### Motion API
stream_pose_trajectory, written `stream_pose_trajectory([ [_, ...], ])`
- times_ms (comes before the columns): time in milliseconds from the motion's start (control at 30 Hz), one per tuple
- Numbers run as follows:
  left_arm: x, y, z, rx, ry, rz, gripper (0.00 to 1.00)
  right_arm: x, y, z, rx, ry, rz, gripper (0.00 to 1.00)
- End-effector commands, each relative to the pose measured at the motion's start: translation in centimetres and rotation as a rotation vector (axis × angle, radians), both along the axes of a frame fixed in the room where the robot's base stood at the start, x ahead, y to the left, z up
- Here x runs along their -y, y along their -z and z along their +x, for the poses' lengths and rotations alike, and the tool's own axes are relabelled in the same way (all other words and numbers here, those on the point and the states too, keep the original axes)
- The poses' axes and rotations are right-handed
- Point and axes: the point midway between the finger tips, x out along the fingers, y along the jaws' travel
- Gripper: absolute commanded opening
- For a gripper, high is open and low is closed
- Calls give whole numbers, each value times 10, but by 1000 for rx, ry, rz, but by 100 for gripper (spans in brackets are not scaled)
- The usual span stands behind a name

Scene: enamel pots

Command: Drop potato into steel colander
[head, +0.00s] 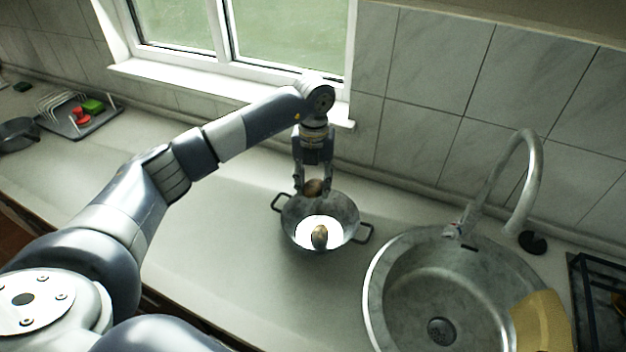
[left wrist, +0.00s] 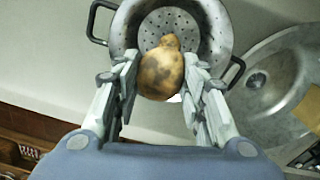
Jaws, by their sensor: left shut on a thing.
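The steel colander (head: 347,215) stands on the counter left of the sink, with a dark handle on each side. It also shows in the left wrist view (left wrist: 213,28), its holed bottom visible. My left gripper (head: 313,186) points down over the colander's far side. It is shut on a brown potato (head: 314,188), which shows large between the fingers in the left wrist view (left wrist: 161,74). Another potato (head: 320,237) lies inside the colander, and part of it shows behind the held one in the left wrist view (left wrist: 170,42). My right gripper is not in view.
A round steel sink (head: 400,287) with a tall tap (head: 531,180) is to the right, a yellow cloth (head: 541,322) over its rim. A dish rack (head: 66,106) and a dark pan (head: 17,136) stand at the far left. The counter left of the colander is clear.

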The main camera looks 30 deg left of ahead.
Motion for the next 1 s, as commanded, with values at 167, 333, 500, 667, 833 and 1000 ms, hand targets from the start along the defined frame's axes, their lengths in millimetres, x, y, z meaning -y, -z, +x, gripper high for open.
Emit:
stream_pose_trajectory([
  [167,0,26,0,-1,0,1,14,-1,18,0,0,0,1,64],
  [333,0,37,0,0,0,0,14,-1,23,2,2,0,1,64],
  [500,0,37,0,1,0,-1,14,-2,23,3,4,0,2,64],
  [667,0,37,0,1,0,0,52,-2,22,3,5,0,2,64],
  [833,0,37,0,1,0,0,62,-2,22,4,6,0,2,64],
  [1000,0,37,0,0,0,0,62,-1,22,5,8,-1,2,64],
])
